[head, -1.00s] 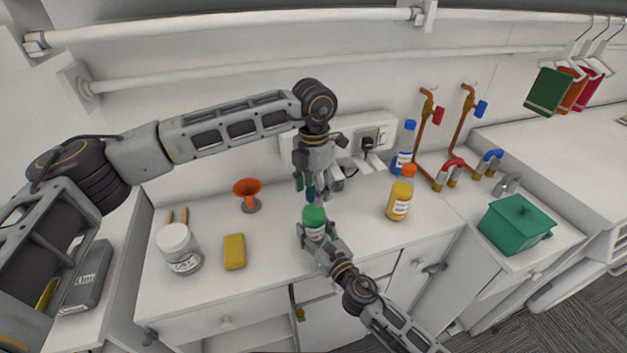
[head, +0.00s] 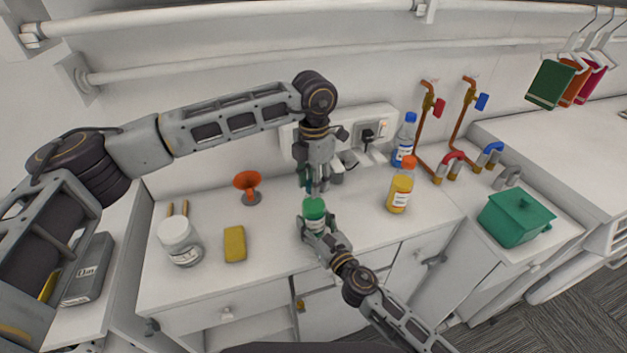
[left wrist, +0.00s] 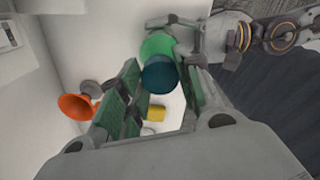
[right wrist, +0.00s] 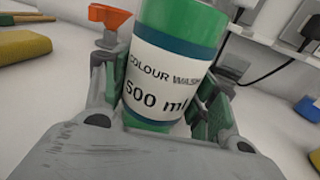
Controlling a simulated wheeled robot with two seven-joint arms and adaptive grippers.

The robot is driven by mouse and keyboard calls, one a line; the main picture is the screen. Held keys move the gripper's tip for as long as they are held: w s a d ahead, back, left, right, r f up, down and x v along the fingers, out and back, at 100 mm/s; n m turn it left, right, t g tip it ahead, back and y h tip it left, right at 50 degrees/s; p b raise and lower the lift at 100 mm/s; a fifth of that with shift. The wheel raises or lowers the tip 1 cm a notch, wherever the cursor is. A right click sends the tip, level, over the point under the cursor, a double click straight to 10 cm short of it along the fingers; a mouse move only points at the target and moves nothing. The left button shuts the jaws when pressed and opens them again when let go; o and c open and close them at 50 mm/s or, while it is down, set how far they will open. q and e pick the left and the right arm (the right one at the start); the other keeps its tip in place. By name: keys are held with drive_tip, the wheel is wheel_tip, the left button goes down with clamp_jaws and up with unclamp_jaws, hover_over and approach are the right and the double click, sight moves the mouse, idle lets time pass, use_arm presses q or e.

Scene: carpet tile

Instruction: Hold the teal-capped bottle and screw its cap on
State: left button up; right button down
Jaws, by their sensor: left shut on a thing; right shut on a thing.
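The green bottle (head: 314,212) has a white label with teal bands, reading "COLOUR WASH 500 ml" in the right wrist view (right wrist: 170,65). My right gripper (head: 317,224) is shut around its body from the front, at the counter's front part. My left gripper (head: 318,184) is above the bottle, pointing down. In the left wrist view, its green-padded fingers (left wrist: 158,90) are shut on the round teal cap (left wrist: 158,76). The cap overlaps the green bottle (left wrist: 157,46) there and hides its mouth. I cannot tell whether cap and bottle touch.
An orange funnel (head: 248,184), a yellow sponge (head: 234,244) and a white jar (head: 180,240) stand left on the counter. A yellow bottle (head: 399,193) and a blue-capped bottle (head: 405,142) stand right. A socket with plugs (head: 367,134) is behind. Bare counter lies between sponge and green bottle.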

use_arm(q)
drive_tip(key=o, duration=1.2)
drive_tip(key=shift+r, duration=6)
use_arm(e)
drive_tip(key=shift+c, duration=1.8)
unclamp_jaws()
drive_tip(key=shift+s, duration=0.1)
